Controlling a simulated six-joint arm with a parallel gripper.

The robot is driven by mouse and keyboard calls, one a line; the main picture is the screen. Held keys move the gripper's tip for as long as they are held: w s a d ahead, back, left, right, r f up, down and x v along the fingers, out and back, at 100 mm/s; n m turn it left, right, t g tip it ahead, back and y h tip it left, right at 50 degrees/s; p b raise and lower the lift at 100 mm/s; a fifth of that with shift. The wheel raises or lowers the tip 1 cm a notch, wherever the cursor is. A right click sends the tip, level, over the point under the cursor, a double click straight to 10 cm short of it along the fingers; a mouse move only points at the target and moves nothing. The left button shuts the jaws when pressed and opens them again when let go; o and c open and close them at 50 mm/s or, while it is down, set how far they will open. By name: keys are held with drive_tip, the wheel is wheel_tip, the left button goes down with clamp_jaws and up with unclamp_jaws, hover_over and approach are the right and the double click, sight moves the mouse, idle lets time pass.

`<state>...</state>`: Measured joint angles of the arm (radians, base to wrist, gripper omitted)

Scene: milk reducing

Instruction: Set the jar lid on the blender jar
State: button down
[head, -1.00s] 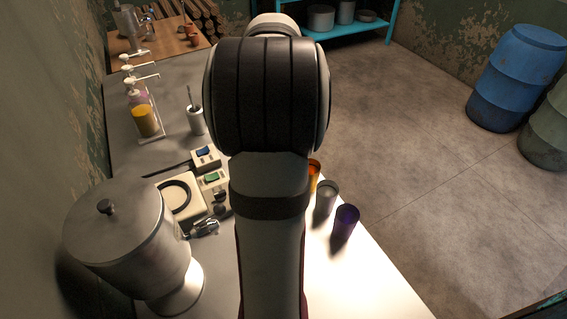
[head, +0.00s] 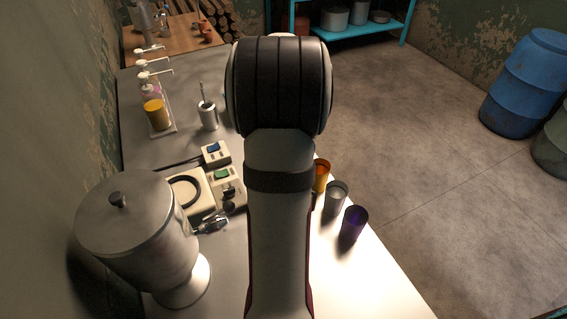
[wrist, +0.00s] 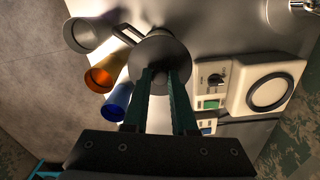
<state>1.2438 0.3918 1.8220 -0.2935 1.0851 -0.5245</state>
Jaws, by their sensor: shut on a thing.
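In the wrist view, my gripper (wrist: 160,76) has two dark green fingers closed on the middle of a round grey disc, which looks like the jar lid (wrist: 160,52). The disc is held above the pale counter. A dark bar-like shape shows beyond its upper left edge; I cannot tell whether it is a jar handle or a shadow. I cannot make out the blender jar under the disc. A pale base with a dark ring (wrist: 267,92) lies to the right of the disc. In the head view my own arm hides the gripper and the lid.
A silver cup (wrist: 83,35), an orange cup (wrist: 104,73) and a blue cup (wrist: 116,103) stand left of the gripper. A purple cup (head: 353,224) stands near the counter's right edge. A large lidded metal pot (head: 140,235) stands at the left. Soap dispensers (head: 156,113) stand farther back.

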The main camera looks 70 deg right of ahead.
drive_tip(key=shift+f, duration=0.1)
idle(0.6)
drive_tip(key=c, duration=0.6)
unclamp_jaws()
drive_tip(key=shift+c, duration=0.2)
drive_tip(key=shift+o, duration=0.3)
drive_tip(key=o, duration=0.4)
drive_tip(key=shift+r, duration=3.05)
